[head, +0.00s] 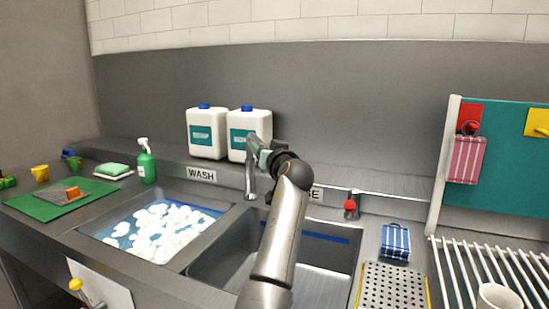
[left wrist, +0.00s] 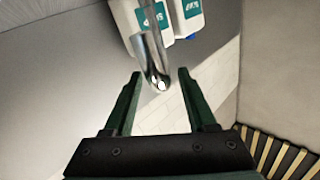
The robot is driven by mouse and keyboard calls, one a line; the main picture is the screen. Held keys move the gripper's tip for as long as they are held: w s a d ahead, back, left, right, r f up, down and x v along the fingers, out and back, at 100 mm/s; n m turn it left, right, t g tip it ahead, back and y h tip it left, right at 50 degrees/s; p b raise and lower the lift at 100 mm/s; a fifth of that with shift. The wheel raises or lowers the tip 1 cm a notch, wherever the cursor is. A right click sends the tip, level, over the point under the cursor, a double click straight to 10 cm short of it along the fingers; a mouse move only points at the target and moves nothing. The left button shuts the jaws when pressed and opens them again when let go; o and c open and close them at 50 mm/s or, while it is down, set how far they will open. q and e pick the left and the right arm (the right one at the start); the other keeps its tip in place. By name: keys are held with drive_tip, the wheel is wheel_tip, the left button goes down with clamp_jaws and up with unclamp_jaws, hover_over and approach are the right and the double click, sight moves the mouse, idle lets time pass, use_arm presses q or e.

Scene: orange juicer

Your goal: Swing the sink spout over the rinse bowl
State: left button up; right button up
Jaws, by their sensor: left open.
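The metal sink spout (head: 249,182) hangs down near the divider between the two basins. Its upper part is largely hidden behind my left gripper (head: 258,150). In the left wrist view the chrome spout (left wrist: 151,55) shows as a curved tube beyond and between the two fingers of my left gripper (left wrist: 157,75). The fingers are apart and look clear of the tube; exact depth is hard to tell. The rinse bowl (head: 225,270) is the right basin, partly hidden by my left arm. My right gripper is not in view.
The wash basin (head: 107,243) at left holds white foam on blue water. Two white jugs (head: 206,146) stand behind the spout. A red-knobbed fitting (head: 350,205), a blue striped cloth (head: 395,242), a perforated tray (head: 394,288) and a rack (head: 463,270) lie right of the rinse bowl.

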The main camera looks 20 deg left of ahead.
use_arm(q)
drive_tip(key=v, duration=0.9)
drive_tip(key=shift+s+d, duration=0.25)
drive_tip(key=shift+d, duration=0.05)
